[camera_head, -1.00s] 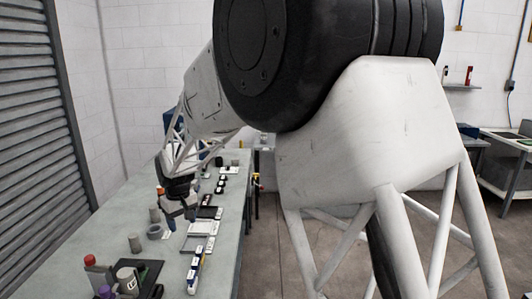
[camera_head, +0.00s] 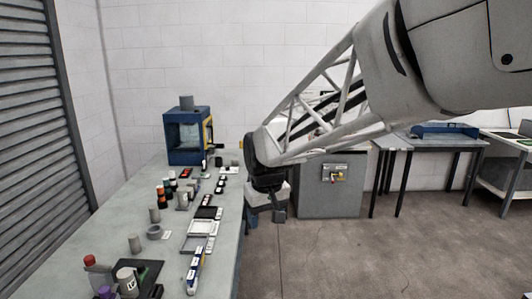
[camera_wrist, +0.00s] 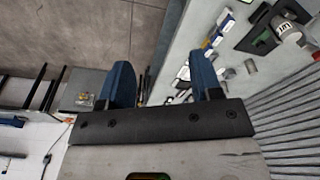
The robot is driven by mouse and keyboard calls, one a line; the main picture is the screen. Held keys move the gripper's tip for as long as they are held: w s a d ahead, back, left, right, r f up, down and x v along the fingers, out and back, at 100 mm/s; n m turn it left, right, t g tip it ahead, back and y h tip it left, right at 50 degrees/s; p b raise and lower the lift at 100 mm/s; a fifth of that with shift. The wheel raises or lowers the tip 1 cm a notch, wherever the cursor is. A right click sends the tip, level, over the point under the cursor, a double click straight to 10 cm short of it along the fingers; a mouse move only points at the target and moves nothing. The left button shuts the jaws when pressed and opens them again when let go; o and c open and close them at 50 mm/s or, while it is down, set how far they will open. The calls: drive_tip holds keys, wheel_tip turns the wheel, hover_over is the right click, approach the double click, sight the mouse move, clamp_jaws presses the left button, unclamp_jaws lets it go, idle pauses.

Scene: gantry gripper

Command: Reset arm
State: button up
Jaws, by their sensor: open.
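My gripper (camera_head: 265,217) hangs at the end of my arm in the head view, just off the right edge of the long grey table (camera_head: 215,275). It points down and holds nothing. In the wrist view its two blue fingers (camera_wrist: 162,85) stand wide apart, with the table edge and brown floor showing between and beyond them. My arm reaches in from the upper right of the head view.
The table bears several small bottles, cylinders and trays, with a grey ring (camera_head: 154,232) and a blue cabinet (camera_head: 188,135) at the back. A grey box with a control panel (camera_head: 333,173) stands behind my gripper. The floor (camera_head: 380,250) to the right is clear.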

drive_tip(key=s+d+f+m, duration=0.1)
drive_tip(key=s+d+m, duration=0.1)
drive_tip(key=s+d, duration=0.7)
drive_tip(key=s+d+f+m+t, duration=0.1)
drive_tip(key=s+d+m, duration=0.2)
drive_tip(key=s+d, duration=0.6)
drive_tip(key=s, duration=0.8)
drive_tip(key=shift+d+h, duration=0.3)
